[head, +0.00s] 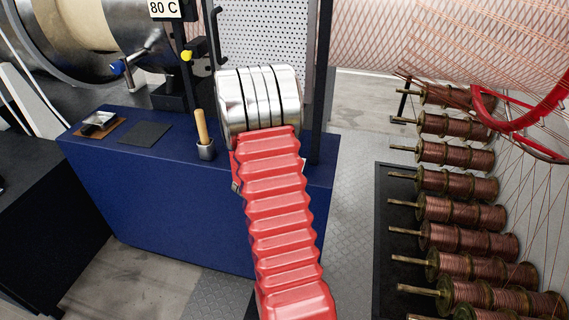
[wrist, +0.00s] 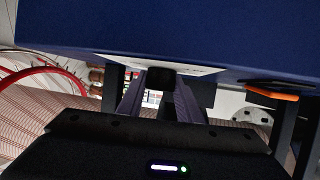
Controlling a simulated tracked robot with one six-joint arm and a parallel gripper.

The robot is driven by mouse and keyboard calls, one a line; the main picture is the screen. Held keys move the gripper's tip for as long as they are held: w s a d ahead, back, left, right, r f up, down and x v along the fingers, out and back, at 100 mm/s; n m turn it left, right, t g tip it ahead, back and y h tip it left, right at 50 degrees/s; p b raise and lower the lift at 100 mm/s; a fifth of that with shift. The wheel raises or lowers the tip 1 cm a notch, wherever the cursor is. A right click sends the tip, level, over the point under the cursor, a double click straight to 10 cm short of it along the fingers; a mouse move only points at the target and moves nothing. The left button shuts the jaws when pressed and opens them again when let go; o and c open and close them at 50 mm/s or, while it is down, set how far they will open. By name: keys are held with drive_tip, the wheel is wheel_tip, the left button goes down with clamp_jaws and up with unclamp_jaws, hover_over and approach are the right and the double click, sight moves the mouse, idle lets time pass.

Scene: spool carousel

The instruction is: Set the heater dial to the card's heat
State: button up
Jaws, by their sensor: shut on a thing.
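The card (head: 163,8) reads "80 C" and stands at the top of the head view, cut off by the frame edge. In the wrist view, a black knob (wrist: 161,76), which looks like the heater dial, sits on a pale plate (wrist: 125,63) at the edge of the blue bench (wrist: 220,35). The two dark fingers of my gripper (wrist: 160,88) are around the knob, shut on it. The plate's markings and the knob's pointer are not readable from here. In the head view my red arm hides my gripper and the dial at the bench front.
A dark post (head: 320,80) stands right of my wrist. Copper spools (head: 460,182) line the right side. Floor between is clear.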

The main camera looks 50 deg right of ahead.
drive_tip(key=shift+s+d+m+g+h, duration=0.15)
drive_tip(key=shift+m+g+h, duration=0.15)
drive_tip(key=shift+m+g, duration=1.5)
drive_tip(key=shift+g, duration=0.2)
drive_tip(key=o, duration=1)
drive_tip(key=shift+o, duration=0.2)
drive_tip(key=shift+a, duration=0.2)
drive_tip(key=v, duration=1.3)
drive_tip(key=shift+a+r, duration=0.2)
drive_tip(key=shift+a, duration=0.05)
